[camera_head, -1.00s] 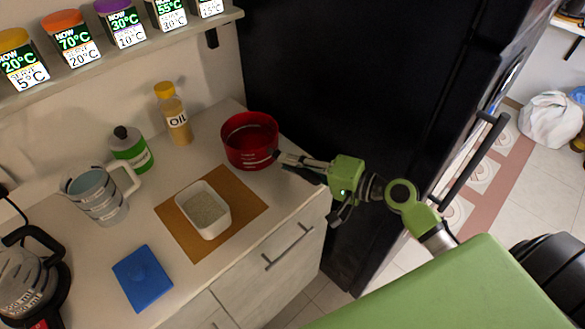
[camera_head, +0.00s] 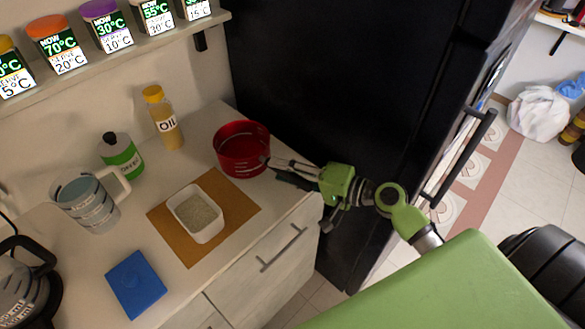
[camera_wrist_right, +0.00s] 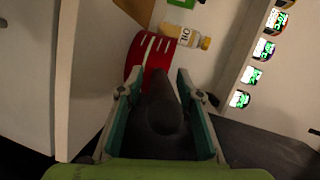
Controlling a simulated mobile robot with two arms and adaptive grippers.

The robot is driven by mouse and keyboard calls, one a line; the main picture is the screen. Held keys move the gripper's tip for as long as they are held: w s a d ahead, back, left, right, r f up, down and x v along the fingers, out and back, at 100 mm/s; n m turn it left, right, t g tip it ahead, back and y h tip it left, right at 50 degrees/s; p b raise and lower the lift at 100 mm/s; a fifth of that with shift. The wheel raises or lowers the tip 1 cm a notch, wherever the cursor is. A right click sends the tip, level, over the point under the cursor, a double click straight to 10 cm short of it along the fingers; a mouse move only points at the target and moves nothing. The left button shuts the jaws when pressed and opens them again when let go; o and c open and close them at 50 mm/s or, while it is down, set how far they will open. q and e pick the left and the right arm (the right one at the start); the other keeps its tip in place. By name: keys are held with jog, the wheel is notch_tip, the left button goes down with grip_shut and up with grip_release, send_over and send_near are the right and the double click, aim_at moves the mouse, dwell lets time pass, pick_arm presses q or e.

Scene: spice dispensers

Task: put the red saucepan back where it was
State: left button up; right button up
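The red saucepan (camera_head: 242,149) stands upright on the counter's back right corner, beside the dark fridge. In the right wrist view its red side (camera_wrist_right: 152,58) shows ahead of the fingers, and its dark handle (camera_wrist_right: 164,112) points back towards my palm. My right gripper (camera_head: 272,168) is at the saucepan's right side. In its wrist view the right gripper (camera_wrist_right: 159,76) has its fingers apart, one on each side of the handle, with gaps visible between them and it. My left gripper is out of view.
Left of the saucepan is an oil bottle (camera_head: 164,122). A brown mat (camera_head: 236,192) bears a white bowl (camera_head: 197,216) of grains. A green-labelled bottle (camera_head: 121,157), a measuring jug (camera_head: 88,203) and a blue slab (camera_head: 136,284) stand further left. The fridge (camera_head: 330,80) bounds the right.

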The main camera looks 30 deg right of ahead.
jog(key=shift+s+d, duration=0.15)
jog(key=shift+s, duration=0.05)
jog(key=b+v, duration=0.3)
jog(key=v, duration=0.8)
jog(key=shift+s+d+r+b, duration=0.15)
jog(key=shift+s+r+b, duration=0.05)
jog(key=shift+b, duration=0.1)
